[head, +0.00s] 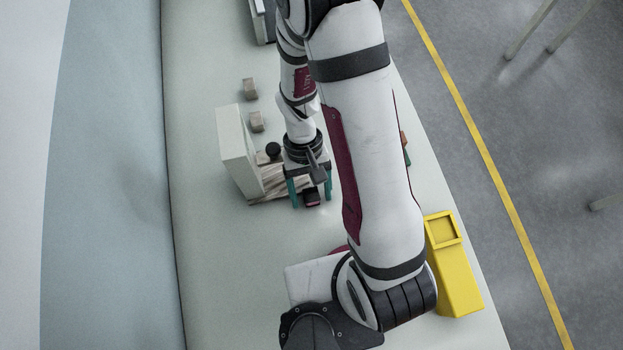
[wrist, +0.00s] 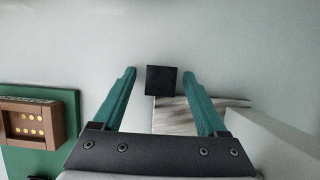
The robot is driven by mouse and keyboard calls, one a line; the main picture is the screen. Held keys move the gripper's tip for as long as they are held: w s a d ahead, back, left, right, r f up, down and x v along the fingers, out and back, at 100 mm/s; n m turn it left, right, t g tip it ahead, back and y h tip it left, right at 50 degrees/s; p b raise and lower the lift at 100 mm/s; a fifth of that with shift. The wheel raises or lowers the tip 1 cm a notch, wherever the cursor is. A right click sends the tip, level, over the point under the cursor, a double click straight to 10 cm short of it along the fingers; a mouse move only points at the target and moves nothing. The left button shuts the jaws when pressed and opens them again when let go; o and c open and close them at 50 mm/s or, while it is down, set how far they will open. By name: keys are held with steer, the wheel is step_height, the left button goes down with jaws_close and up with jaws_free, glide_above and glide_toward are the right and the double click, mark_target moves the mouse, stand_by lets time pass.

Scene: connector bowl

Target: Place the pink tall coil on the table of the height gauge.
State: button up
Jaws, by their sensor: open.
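The pink tall coil (head: 312,198) shows in the head view as a small dark-topped block with a pinkish side, low between my fingers. In the wrist view its square black top (wrist: 161,80) lies between the fingertips, with gaps on both sides. My gripper (head: 310,196) is open around it, its teal fingers also clear in the wrist view (wrist: 162,78). The height gauge has a tall white column (head: 236,150) and a streaked table (head: 268,188), just left of my gripper. The table's streaked top (wrist: 172,118) also shows in the wrist view. I cannot tell whether the coil touches it.
Two small brown blocks (head: 249,88) (head: 257,122) stand behind the gauge. A dark round knob (head: 273,149) is beside the column. A yellow bin (head: 455,268) stands at the right edge. A green board with a brown-framed part (wrist: 32,122) is left in the wrist view.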

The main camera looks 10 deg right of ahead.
jaws_close()
stand_by(0.3)
